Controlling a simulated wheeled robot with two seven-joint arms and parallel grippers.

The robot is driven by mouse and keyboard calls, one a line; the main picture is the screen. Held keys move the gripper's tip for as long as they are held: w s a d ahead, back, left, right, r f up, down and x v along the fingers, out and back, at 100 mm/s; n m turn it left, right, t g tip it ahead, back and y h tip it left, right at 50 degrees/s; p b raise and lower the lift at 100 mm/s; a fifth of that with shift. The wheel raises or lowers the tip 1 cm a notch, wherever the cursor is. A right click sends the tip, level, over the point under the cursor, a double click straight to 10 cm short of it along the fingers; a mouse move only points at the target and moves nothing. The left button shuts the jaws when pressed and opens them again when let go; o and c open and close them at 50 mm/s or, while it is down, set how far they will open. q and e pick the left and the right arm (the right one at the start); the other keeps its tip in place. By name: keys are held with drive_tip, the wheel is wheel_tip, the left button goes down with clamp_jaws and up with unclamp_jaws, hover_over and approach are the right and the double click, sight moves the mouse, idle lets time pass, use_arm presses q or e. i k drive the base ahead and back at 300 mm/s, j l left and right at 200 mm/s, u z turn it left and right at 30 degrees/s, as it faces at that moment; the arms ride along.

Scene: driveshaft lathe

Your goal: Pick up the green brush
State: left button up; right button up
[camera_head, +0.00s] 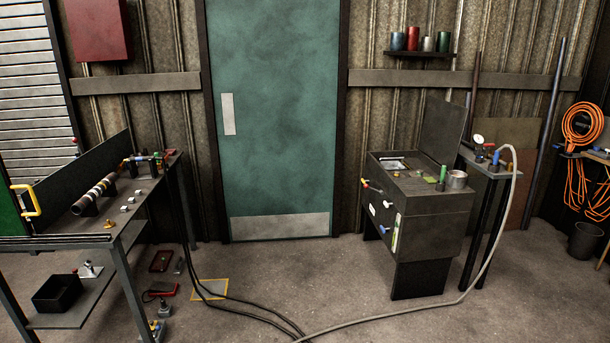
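Neither of my grippers shows in the head view. A small upright green item (442,174) stands on top of the dark cabinet at the right, just left of a metal can (457,180). It may be the green brush, but it is too small to be sure. A flat green patch (430,180) lies beside it on the cabinet top. A green and white item (396,235) is on the cabinet's front side. Nothing is seen touching any of these.
The dark cabinet (428,222) has a raised lid. A side stand (490,170) with a gauge and hose is right of it. A workbench (150,205) with a shaft stands at left. Cables cross the floor (340,280); much of the middle is clear before a green door (275,120).

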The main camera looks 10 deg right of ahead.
sight(441, 178)
drive_tip(key=i+z, duration=0.1)
drive_tip(key=i, duration=0.75)
drive_tip(key=i+j+z, duration=0.1)
drive_tip(key=i, duration=0.75)
drive_tip(key=i+l+z, duration=0.15)
drive_tip(key=i+z, duration=0.95)
drive_tip(key=z, duration=0.2)
drive_tip(key=i+j+z, duration=0.25)
drive_tip(key=z, duration=0.2)
drive_tip(key=i+l+z, duration=0.2)
drive_tip(key=i+z, duration=0.2)
drive_tip(key=i, duration=0.15)
drive_tip(key=i+z, duration=0.35)
drive_tip(key=i, duration=0.25)
drive_tip(key=i+j+z, duration=0.15)
drive_tip(key=i+z, duration=0.25)
drive_tip(key=i, duration=0.2)
drive_tip(key=i+l, duration=0.15)
drive_tip(key=i, duration=0.55)
drive_tip(key=i+l, duration=0.15)
drive_tip(key=i, duration=0.6)
drive_tip(key=u, duration=3.6)
